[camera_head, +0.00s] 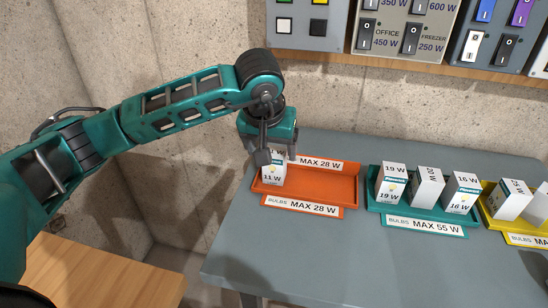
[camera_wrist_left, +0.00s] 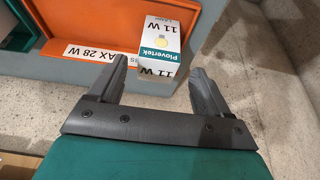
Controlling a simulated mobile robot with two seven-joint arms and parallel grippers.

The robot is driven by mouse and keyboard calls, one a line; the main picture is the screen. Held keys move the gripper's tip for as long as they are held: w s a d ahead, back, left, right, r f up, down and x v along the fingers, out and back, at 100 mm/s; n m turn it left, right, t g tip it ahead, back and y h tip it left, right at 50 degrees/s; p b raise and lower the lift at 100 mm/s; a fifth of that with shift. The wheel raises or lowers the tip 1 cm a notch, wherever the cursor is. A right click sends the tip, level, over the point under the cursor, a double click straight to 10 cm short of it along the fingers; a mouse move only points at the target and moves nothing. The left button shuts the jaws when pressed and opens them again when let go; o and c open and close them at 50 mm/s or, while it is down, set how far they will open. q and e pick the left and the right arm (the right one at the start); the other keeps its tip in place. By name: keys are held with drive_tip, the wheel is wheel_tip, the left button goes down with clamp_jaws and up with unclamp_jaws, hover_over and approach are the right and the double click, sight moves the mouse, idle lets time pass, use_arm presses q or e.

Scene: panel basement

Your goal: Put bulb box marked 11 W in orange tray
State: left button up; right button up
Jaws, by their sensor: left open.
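The bulb box marked 11 W (camera_head: 272,174) is white with a teal Plovertek band. It stands upright at the left end of the orange tray (camera_head: 325,184), which is labelled MAX 28 W. In the left wrist view the box (camera_wrist_left: 160,52) appears by the orange tray's edge (camera_wrist_left: 92,22), just beyond my fingertips. My left gripper (camera_head: 272,157) is open, right above the box in the head view. In the left wrist view its two fingers (camera_wrist_left: 162,78) are spread, with clear gaps to the box on both sides.
A teal tray (camera_head: 417,221) marked MAX 55 W holds several bulb boxes to the right. A yellow tray (camera_head: 527,238) with more boxes is at the right edge. Switch panels (camera_head: 408,28) hang on the wall behind. The grey table (camera_head: 300,255) is clear in front.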

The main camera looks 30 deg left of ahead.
use_arm(q)
drive_tip(key=v, duration=0.6)
drive_tip(key=shift+d, duration=0.1)
drive_tip(key=shift+f, duration=0.1)
